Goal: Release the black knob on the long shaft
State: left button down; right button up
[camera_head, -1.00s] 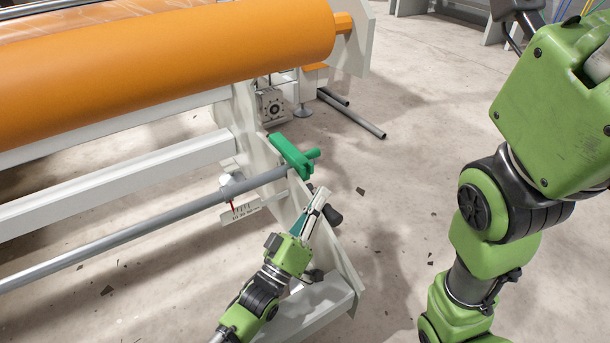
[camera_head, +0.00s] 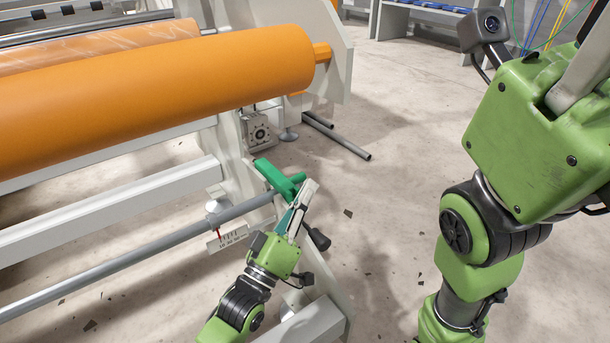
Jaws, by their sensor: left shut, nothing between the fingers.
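The long grey shaft (camera_head: 150,247) runs from the lower left up to the white end frame, where a green clamp piece (camera_head: 268,173) sits at its end. A black knob (camera_head: 318,238) sticks out on the outer side of the end plate, just below and right of my left gripper. My left gripper (camera_head: 307,188) is shut and empty, its tips pointing up beside the green clamp. I cannot tell whether the fingers touch it. The fingers hide part of the plate and the clamp's near side. My right arm fills the right side; its gripper is out of view.
A large orange roll (camera_head: 160,95) lies above the shaft, with a white beam (camera_head: 110,210) below it. A small white scale plate (camera_head: 228,238) hangs by the shaft. Grey tubes (camera_head: 338,137) lie on the floor behind. The floor right of the end plate is mostly clear.

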aim_at(309, 229)
jog(key=k+l, duration=1.25)
